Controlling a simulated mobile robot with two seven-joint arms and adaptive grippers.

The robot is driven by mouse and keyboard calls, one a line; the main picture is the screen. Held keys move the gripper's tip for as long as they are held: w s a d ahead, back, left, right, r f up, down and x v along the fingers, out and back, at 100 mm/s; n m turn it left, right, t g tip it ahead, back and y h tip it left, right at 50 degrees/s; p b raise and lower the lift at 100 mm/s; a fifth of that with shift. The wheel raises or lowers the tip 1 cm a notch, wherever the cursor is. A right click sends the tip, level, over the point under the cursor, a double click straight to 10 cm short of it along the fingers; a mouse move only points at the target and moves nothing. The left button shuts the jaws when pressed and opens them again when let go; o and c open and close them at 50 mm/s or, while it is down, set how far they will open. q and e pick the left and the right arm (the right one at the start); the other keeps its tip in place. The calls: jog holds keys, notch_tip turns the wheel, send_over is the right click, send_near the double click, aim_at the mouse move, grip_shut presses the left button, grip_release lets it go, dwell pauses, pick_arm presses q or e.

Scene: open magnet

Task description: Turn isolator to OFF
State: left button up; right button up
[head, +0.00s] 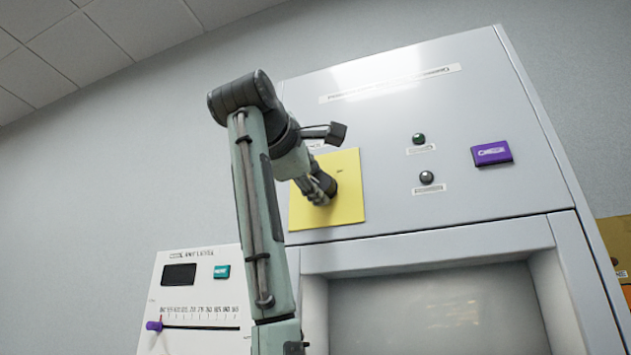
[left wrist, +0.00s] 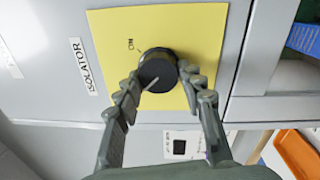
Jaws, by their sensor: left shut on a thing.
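The isolator is a round black knob (left wrist: 158,66) on a yellow square plate (head: 347,168) on the grey cabinet's upper panel. In the left wrist view a label reading ISOLATOR (left wrist: 83,66) is beside the plate, and small lettering that looks like "ON" (left wrist: 131,44) is printed on it. A pale line on the knob's face points toward the lower left of that view. My left gripper (left wrist: 160,80) is shut on the knob, one finger on each side. In the head view my left gripper (head: 320,188) partly hides the knob and plate. My right gripper is not in view.
On the cabinet panel, right of the plate, are a green button (head: 418,139), a dark button (head: 426,177) and a purple block (head: 492,152). A white box (head: 195,290) with a display and slider is at lower left. A recessed window (head: 435,310) lies below.

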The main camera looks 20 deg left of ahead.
pick_arm(q)
jog(key=shift+f, duration=0.1)
jog(key=o, duration=1.2)
jog(key=shift+c, duration=0.2)
jog(key=s, duration=1.2)
jog(key=shift+a+f, duration=0.2)
jog(key=shift+f, duration=0.1)
